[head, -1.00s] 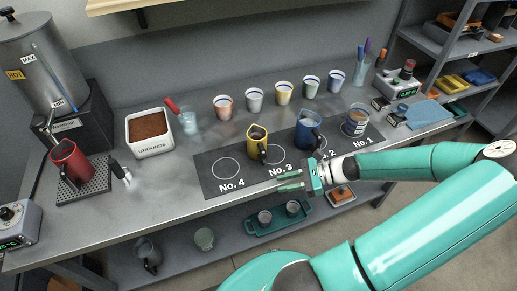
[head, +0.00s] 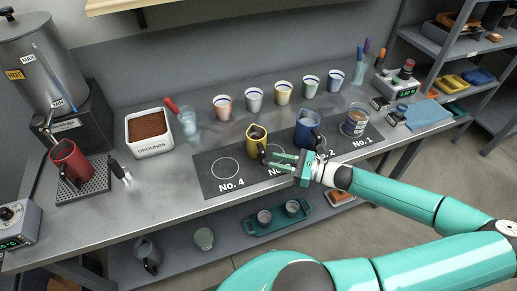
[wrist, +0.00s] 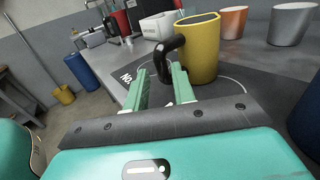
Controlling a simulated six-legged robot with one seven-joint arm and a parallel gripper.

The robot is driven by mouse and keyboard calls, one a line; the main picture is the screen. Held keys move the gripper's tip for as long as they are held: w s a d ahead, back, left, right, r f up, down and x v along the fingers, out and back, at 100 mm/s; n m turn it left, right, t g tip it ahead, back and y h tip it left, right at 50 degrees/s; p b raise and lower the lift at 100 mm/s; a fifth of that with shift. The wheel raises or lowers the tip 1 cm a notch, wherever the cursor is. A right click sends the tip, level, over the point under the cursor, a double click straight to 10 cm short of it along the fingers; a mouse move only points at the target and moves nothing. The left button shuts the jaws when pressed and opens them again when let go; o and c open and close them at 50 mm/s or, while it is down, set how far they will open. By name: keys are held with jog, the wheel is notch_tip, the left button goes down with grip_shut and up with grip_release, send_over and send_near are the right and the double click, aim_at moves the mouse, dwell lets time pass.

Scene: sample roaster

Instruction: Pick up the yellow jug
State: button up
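The yellow jug (head: 256,142) stands upright on the dark numbered mat at spot No. 3, its black handle toward the front right. It also shows in the wrist view (wrist: 201,50), with the black handle (wrist: 165,60) just beyond my fingertips. My gripper (head: 272,160) is open, its green fingers pointing left at the handle.
A row of cups (head: 283,93) stands at the back. A grounds box (head: 150,133) and red jug (head: 69,162) are left. Spot No. 4 (head: 224,169) is empty.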

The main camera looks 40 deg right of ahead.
aim_at(263, 158)
jog(key=x, duration=0.5)
jog(key=shift+w+f, duration=0.1)
jog(key=shift+f, duration=0.1)
jog(key=shift+c, duration=0.3)
grip_shut()
